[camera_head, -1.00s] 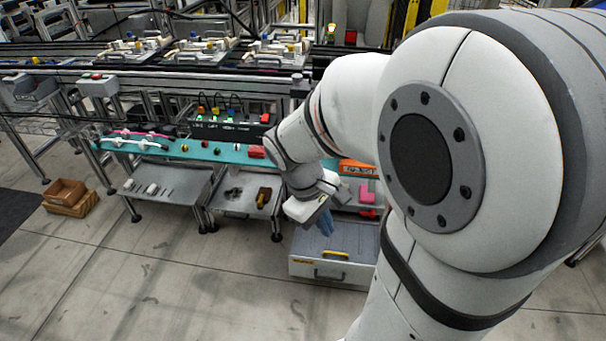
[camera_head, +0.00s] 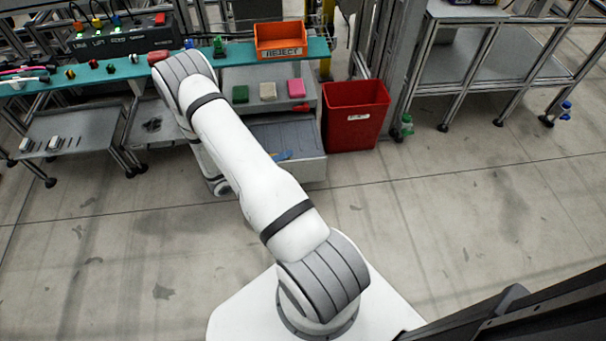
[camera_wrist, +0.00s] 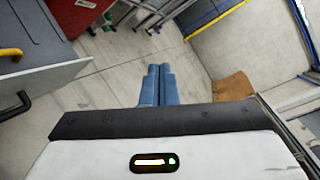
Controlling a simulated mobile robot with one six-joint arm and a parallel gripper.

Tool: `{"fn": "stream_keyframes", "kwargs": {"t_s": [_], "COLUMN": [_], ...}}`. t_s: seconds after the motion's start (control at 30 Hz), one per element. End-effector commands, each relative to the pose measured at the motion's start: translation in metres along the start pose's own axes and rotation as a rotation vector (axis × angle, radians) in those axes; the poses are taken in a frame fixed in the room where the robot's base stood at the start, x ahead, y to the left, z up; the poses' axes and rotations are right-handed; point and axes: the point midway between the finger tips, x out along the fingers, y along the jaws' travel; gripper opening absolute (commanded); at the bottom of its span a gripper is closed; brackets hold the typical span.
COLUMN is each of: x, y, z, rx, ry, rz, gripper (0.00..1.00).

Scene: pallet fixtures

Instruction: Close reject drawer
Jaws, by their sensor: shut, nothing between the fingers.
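The reject drawer (camera_head: 301,170) is a grey, open-topped drawer under the shelf below the REJECT bin. It stands pulled out, and my arm covers its left part in the head view. In the wrist view the drawer (camera_wrist: 45,88) is at the left, with a black handle (camera_wrist: 14,107) on its front and a yellow curved piece above. My gripper (camera_wrist: 158,70) shows two blue fingers, shut together and empty. They are to the right of the drawer front, apart from it in the picture, with floor behind them.
A red bin (camera_head: 355,115) stands close to the drawer's right side. The orange REJECT bin (camera_head: 281,40) sits on the teal ledge above. Green, beige and pink blocks lie on the shelf (camera_head: 245,75). Open floor lies in front and to the right.

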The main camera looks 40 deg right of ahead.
Motion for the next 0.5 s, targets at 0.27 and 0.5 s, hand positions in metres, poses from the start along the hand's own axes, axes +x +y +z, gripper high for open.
{"fn": "stream_keyframes", "kwargs": {"t_s": [0.27, 0.5], "x": [0.016, 0.019], "y": [0.122, 0.159], "z": [-0.086, -0.121], "rx": [-0.412, -0.556], "ry": [-0.281, -0.39], "rz": [0.014, 0.022], "gripper": [0.0, 0.0]}}
